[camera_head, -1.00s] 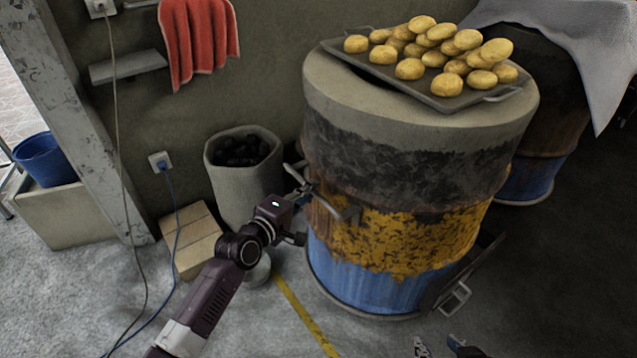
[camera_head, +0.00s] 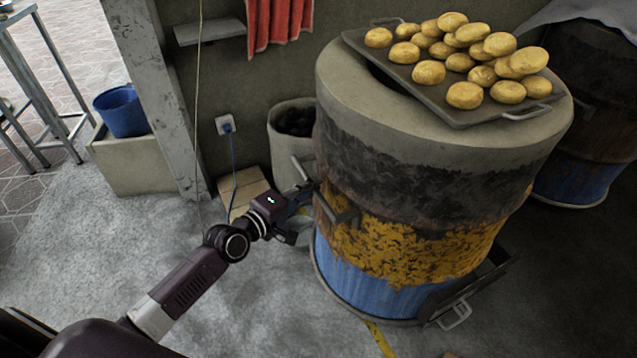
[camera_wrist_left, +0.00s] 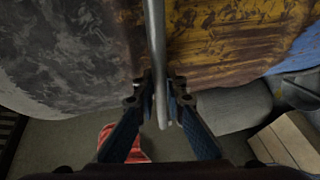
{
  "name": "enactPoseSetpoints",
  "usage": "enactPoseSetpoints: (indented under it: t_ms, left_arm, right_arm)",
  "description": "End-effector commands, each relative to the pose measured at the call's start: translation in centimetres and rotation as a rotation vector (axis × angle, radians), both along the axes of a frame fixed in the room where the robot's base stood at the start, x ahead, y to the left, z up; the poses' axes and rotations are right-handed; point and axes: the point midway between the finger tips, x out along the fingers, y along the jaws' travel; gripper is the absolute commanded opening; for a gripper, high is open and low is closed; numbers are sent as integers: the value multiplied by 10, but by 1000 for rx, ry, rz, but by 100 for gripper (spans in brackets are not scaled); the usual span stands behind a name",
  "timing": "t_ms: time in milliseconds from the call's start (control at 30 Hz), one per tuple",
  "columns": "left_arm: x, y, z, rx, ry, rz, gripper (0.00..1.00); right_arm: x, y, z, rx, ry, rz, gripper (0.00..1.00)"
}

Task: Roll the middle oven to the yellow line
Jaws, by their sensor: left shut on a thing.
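The middle oven is a large barrel (camera_head: 400,240) with a concrete top, a blackened band and worn yellow and blue paint. It fills the centre of the head view. My left gripper (camera_head: 300,195) is at its left side, shut on a metal bar handle (camera_head: 338,212). In the left wrist view the handle (camera_wrist_left: 158,60) runs between the two fingers (camera_wrist_left: 160,100), with the barrel wall (camera_wrist_left: 230,40) just beyond. A short piece of the yellow line (camera_head: 379,340) shows on the floor at the barrel's front foot; the rest is hidden. My right gripper is out of view.
A tray (camera_head: 455,119) of round breads (camera_head: 460,62) lies on the oven top. A grey bin (camera_head: 283,150) of dark lumps and a cardboard box (camera_head: 243,190) stand behind my left arm. Another barrel (camera_head: 580,150) is at right. Floor at left is clear.

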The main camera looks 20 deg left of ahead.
Motion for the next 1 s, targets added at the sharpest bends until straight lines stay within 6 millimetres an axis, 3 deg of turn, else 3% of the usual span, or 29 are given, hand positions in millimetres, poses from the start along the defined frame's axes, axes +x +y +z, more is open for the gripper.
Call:
enactPoseSetpoints:
  t_ms: [467,500,633,1000]
  left_arm:
    - [2,1,4,-3,-9,1,0]
    - [1,1,4,-3,-8,0,15]
    - [1,0,4,-4,-8,-1,29]
    - [-4,1,4,-4,-6,-2,29]
  right_arm:
    - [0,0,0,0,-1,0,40]
    - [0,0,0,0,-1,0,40]
    - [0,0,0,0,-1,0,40]
    - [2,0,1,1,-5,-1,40]
